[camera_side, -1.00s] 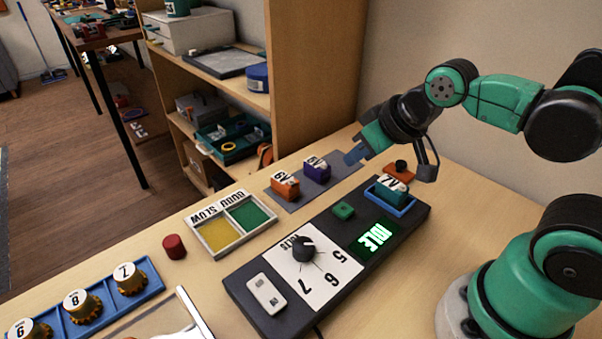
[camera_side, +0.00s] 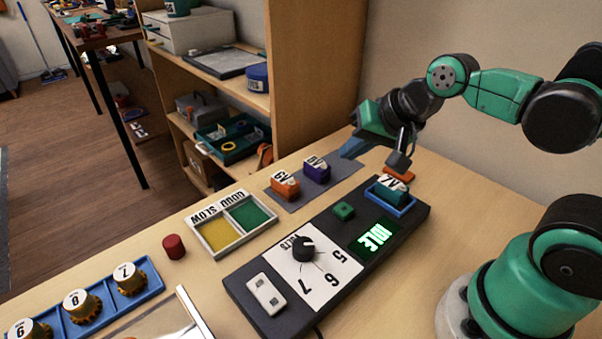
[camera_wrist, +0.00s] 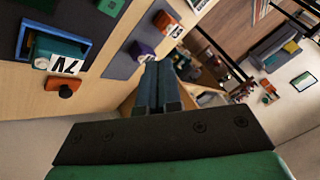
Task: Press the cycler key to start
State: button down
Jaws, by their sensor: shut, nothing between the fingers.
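The cycler is a long dark console (camera_side: 239,286) on the table. A small green square key (camera_side: 344,210) sits on it, beside a lit green display (camera_side: 374,238) reading IDLE. It also carries a volts dial (camera_side: 303,249) and a white piece with two small squares (camera_side: 267,293). A teal 7V pack (camera_side: 390,191) sits in the blue bay (camera_side: 408,210) at its far end; the pack also shows in the wrist view (camera_wrist: 55,48). My gripper (camera_side: 352,149) is shut and empty, above and beyond the console near the grey mat, apart from the key. Its closed fingers show in the wrist view (camera_wrist: 158,78).
Orange (camera_side: 285,186) and purple (camera_side: 317,169) packs stand on the grey mat (camera_side: 345,178). A two-part yellow and green tray (camera_side: 203,245), a red cylinder (camera_side: 174,246) and a blue gear rack (camera_side: 101,309) lie left. A wooden shelf (camera_side: 310,90) stands behind. An orange piece (camera_side: 399,174) is partly hidden.

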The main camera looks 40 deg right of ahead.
aim_at(345, 210)
dwell(0.4)
jog(key=shift+f, duration=4.35)
jog(key=shift+f, duration=0.15)
jog(key=shift+f, duration=0.25)
jog(key=shift+r, duration=0.4)
jog(key=shift+r, duration=2.5)
